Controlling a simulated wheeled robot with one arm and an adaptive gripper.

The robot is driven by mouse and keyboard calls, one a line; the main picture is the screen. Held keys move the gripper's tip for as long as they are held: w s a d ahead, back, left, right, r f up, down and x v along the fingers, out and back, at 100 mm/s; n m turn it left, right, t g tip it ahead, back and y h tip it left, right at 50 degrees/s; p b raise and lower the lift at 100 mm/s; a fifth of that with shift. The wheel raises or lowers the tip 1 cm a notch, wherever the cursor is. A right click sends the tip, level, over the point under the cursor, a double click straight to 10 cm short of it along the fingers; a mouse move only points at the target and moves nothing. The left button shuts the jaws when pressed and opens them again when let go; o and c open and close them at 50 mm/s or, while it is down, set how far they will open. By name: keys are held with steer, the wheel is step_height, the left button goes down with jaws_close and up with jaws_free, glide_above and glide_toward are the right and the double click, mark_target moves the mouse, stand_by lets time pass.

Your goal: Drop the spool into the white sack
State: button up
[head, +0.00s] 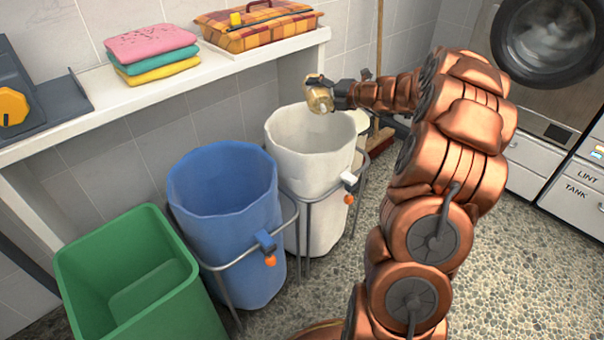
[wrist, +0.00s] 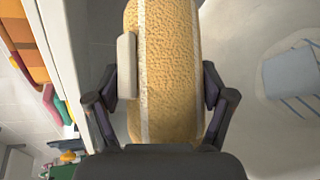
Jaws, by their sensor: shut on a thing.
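My gripper (head: 340,95) is shut on the spool (head: 319,97), a small yellowish cylinder in the head view. In the wrist view the spool (wrist: 165,70) fills the middle, tan and rough with pale edge bands, between the two dark fingers of my gripper (wrist: 160,95). The white sack (head: 310,190) stands open in a metal frame beneath the gripper. The spool appears over the sack's mouth, near its back rim. The height between them is hard to tell.
A blue sack (head: 228,225) in a frame and a green bin (head: 125,275) stand left of the white sack. A shelf (head: 250,55) behind holds folded towels (head: 150,48) and a plaid basket (head: 255,27). A broom (head: 378,100) and a washing machine (head: 548,40) are to the right.

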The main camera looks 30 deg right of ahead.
steer(key=shift+w+a+f, duration=0.15)
steer(key=shift+f, duration=0.05)
steer(key=f+b, duration=0.1)
steer(key=b, duration=0.1)
steer(key=f+b, duration=0.1)
steer(key=shift+d+b, duration=0.4)
step_height(320, 180, down, 4)
steer(key=b, duration=0.6)
steer(key=shift+a+r+b, duration=0.1)
steer(key=shift+r+b, duration=0.15)
steer(key=shift+b, duration=0.1)
steer(key=o, duration=1.1)
steer(key=v, duration=1.2)
steer(key=shift+f, duration=0.1)
